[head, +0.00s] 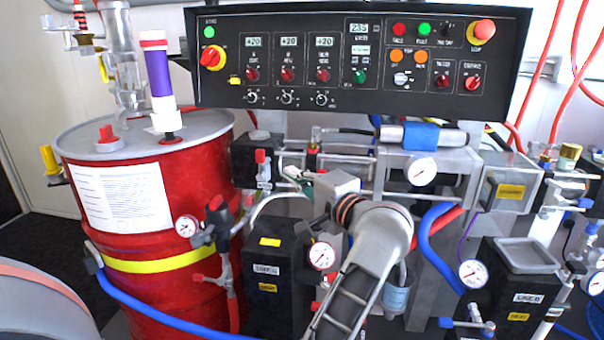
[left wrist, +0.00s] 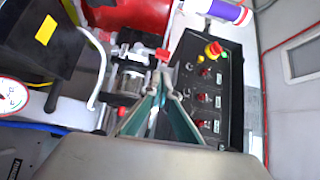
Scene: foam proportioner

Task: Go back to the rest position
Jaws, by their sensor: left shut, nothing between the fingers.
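My left gripper (head: 297,177) is in front of the valve and pipe assembly, under the left half of the control panel (head: 225,88). In the left wrist view its two teal-lined fingers (left wrist: 161,78) meet at the tips, with nothing seen between them. The black control panel also shows in that view (left wrist: 222,88), to the right of the fingers. A small red valve handle (left wrist: 163,54) appears close to the fingertips there; I cannot tell whether they touch. My right gripper is in neither view.
A red drum (head: 190,190) with a purple-and-white cylinder (head: 160,75) stands at left. Black containers (head: 275,285) and gauges (head: 422,171) crowd the space around my arm. A blue hose (head: 160,315) crosses low at left; another blue hose (head: 428,245) bends at right.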

